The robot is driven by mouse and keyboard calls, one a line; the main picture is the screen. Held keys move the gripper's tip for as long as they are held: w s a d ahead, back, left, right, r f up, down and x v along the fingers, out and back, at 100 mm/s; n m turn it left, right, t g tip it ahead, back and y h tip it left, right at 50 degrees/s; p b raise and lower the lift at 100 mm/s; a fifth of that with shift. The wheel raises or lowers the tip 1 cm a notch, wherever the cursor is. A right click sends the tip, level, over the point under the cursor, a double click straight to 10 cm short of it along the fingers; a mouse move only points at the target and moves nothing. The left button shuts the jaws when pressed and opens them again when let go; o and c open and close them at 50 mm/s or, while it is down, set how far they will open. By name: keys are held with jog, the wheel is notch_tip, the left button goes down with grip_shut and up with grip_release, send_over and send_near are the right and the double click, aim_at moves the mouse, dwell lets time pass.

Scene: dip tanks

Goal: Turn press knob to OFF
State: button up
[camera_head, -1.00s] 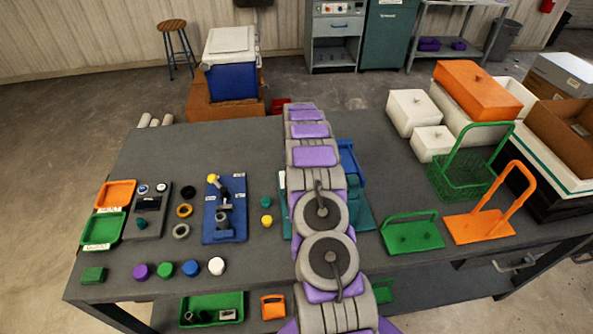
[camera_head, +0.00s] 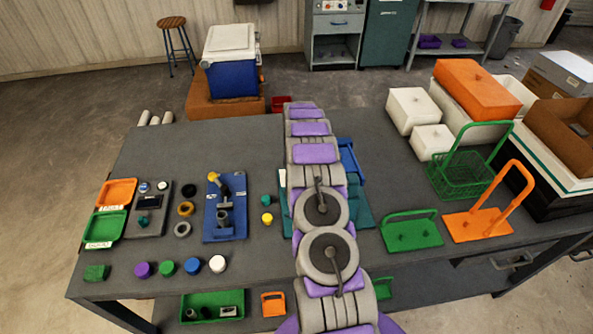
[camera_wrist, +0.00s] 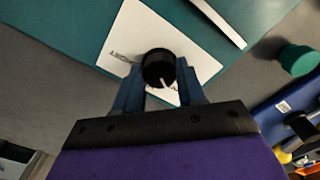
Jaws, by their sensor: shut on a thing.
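The press knob (camera_wrist: 157,66) is a round black knob with a pale pointer mark near its lower right edge in the wrist view. It stands on a white label plate (camera_wrist: 130,35) fixed to the teal press (camera_wrist: 80,14). Small lettering shows left of the knob, and part of another word lies below it; I cannot read them surely. My gripper (camera_wrist: 158,75) is shut on the knob, with one blue finger on each side. In the head view, my arm hides the knob and much of the teal press (camera_head: 362,212).
A blue fixture (camera_head: 225,230) and small round caps lie left of my arm. A green-knobbed cap (camera_wrist: 298,60) is near my gripper's right.

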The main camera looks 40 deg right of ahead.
jog(key=shift+d+r, duration=0.1)
dwell(0.3)
jog(key=o, duration=1.1)
jog(key=shift+c, duration=0.2)
notch_tip(320, 180, up, 17)
jog(key=p, duration=0.1)
jog(key=shift+w+r, duration=0.1)
